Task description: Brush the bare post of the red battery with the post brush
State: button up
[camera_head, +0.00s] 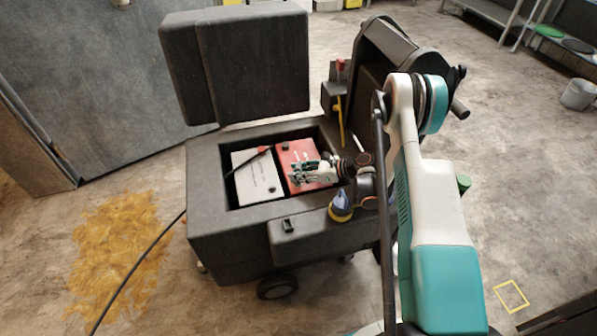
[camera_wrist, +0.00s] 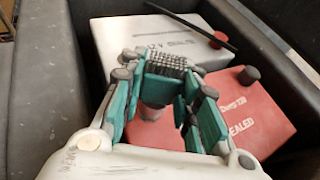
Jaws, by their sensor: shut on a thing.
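The red battery (camera_head: 284,158) sits in the cart's open bay, right of a white battery (camera_head: 258,180). My gripper (camera_head: 300,172) is over the red battery. In the wrist view my gripper (camera_wrist: 170,82) is shut on the post brush (camera_wrist: 174,62), whose grey bristle block shows between the fingers. A pale cylinder (camera_wrist: 153,115) shows below the bristles; I cannot tell whether it is the bare post or part of the brush. Contact with a post cannot be made out.
The bay's dark walls (camera_head: 214,178) stand close around both batteries. A dark cable or bar crosses the white battery (camera_wrist: 140,38) in the wrist view. A blue and yellow item (camera_head: 341,205) stands on the front ledge. The raised lid (camera_head: 250,65) is behind the bay.

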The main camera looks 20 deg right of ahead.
jog(key=shift+f, duration=0.5)
